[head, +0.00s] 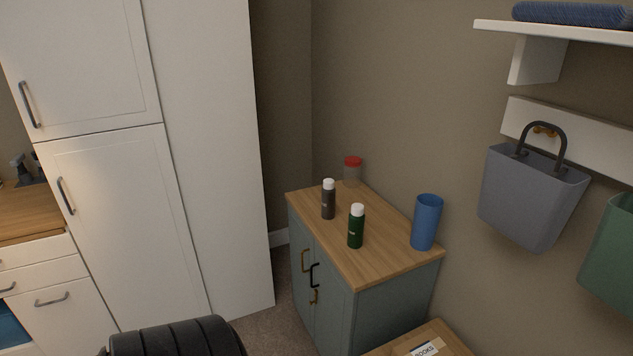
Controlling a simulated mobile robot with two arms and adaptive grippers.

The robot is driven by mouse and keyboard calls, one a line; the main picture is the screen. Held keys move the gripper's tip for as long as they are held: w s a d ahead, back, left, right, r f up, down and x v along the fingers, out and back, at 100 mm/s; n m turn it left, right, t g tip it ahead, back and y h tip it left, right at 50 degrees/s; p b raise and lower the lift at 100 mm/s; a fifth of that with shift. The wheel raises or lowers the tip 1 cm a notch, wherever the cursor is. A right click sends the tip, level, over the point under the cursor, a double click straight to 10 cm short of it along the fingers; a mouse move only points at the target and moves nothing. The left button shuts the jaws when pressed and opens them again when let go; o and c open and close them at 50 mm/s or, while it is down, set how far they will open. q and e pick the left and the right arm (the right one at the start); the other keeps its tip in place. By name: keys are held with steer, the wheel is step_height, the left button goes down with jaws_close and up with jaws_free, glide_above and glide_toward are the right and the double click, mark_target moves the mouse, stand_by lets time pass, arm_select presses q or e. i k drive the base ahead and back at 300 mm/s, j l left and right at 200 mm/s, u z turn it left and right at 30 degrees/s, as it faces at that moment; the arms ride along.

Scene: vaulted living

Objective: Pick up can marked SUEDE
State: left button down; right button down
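Two small spray-type cans with white caps stand upright on the wooden top of a grey-blue cabinet (375,266). One is a dark brown can (328,203) toward the back left of the top. The other is a dark green can (356,232) nearer the front edge. Both carry small pale lettering that is too small to read, so I cannot tell which is marked SUEDE. Neither of my grippers is in view.
A jar with a red lid (353,170) stands at the back, a blue cup (427,222) at the right. White cupboards (110,200) stand left. Grey (530,197) and green (612,255) bins hang right, below a shelf (560,32).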

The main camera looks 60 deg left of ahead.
mark_target(328, 191)
steer(key=u, duration=1.75)
